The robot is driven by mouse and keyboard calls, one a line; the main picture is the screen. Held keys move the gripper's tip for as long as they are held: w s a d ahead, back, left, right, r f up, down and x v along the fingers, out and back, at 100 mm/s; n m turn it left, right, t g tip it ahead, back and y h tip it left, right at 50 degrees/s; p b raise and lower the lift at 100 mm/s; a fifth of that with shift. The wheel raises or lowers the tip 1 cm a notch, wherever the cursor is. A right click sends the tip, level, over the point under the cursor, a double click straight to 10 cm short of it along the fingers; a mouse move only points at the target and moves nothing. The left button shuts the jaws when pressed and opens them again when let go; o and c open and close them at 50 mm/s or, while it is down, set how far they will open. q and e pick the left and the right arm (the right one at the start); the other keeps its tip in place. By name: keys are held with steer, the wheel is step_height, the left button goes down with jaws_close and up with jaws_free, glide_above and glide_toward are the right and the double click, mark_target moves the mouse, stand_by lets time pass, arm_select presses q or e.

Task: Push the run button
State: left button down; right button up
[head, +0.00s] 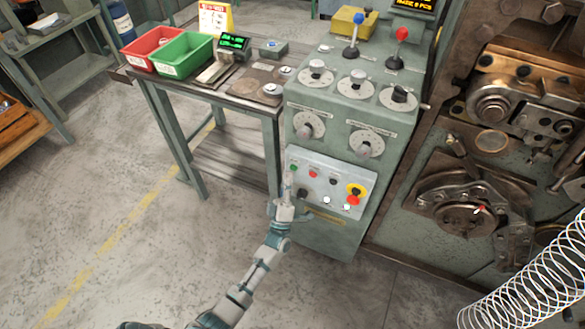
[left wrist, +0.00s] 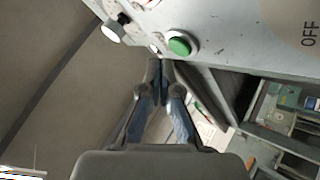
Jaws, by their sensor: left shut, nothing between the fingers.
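The run button is likely the green button (head: 294,166) at the upper left of the light grey control panel (head: 318,186). It also shows in the left wrist view as a round green cap in a pale collar (left wrist: 180,45). My left gripper (head: 288,178) is shut and empty, its arm coming up from below. In the left wrist view the closed fingertips (left wrist: 160,64) are just below and left of the green button. I cannot tell whether they touch the panel. My right gripper is not in view.
A red-and-yellow emergency stop (head: 355,191) and a red button (head: 312,174) share the panel. Dials and levers cover the grey console (head: 346,123) above. A bench (head: 215,90) with red and green bins stands left; a machine with a coiled spring (head: 535,285) stands right.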

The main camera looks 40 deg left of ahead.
arm_select(q)
steer(key=shift+f, duration=0.1)
steer(key=s+p, duration=0.1)
steer(key=s, duration=0.1)
steer(key=s+d+p, duration=0.1)
steer(key=s, duration=0.2)
steer(key=shift+d, duration=0.1)
stand_by(0.4)
stand_by(0.5)
